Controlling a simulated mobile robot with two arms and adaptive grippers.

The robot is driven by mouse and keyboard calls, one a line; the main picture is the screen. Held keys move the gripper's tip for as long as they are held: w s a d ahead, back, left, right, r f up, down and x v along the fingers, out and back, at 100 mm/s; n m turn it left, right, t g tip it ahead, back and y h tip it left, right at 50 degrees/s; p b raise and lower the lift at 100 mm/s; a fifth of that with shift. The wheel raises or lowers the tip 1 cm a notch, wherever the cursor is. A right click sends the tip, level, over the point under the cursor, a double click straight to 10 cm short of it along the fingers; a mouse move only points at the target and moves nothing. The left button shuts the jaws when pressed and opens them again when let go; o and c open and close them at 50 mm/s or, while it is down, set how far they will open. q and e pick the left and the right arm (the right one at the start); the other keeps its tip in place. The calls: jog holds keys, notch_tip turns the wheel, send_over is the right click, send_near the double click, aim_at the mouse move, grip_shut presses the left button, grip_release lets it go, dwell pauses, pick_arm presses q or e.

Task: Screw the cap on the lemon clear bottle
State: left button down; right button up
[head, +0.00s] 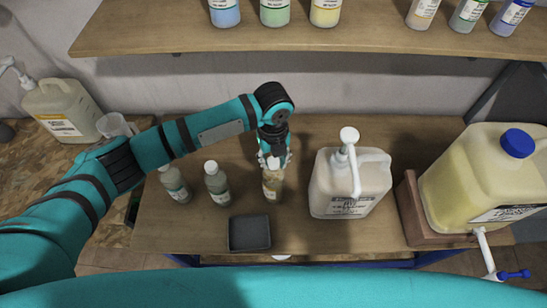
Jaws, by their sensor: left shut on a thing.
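The lemon clear bottle (272,188), small and yellowish with a label, stands upright on the wooden table, right of two similar bottles. My left gripper (274,161) points down over the top of this bottle, its fingertips shut at the neck. The cap is mostly hidden between the fingers, so I cannot tell how it sits on the neck. My right gripper is not in view.
Two capped bottles (217,184) (174,184) stand to the left. A dark square tray (250,247) lies in front. A pump jug (335,195) stands close on the right, and a large yellow drum (465,180) beyond it. A shelf (300,40) holds several bottles.

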pick_arm(q)
jog(key=shift+a+f, duration=0.1)
jog(key=shift+f, duration=0.05)
jog(key=m, duration=0.5)
jog(key=shift+m, duration=0.3)
jog(key=c, duration=1.2)
grip_release()
jog(key=shift+o, duration=0.2)
jog(key=shift+w, duration=0.1)
jog(key=shift+r, duration=0.25)
jog(key=n, duration=0.4)
jog(key=shift+f, duration=0.1)
jog(key=shift+n, duration=0.9)
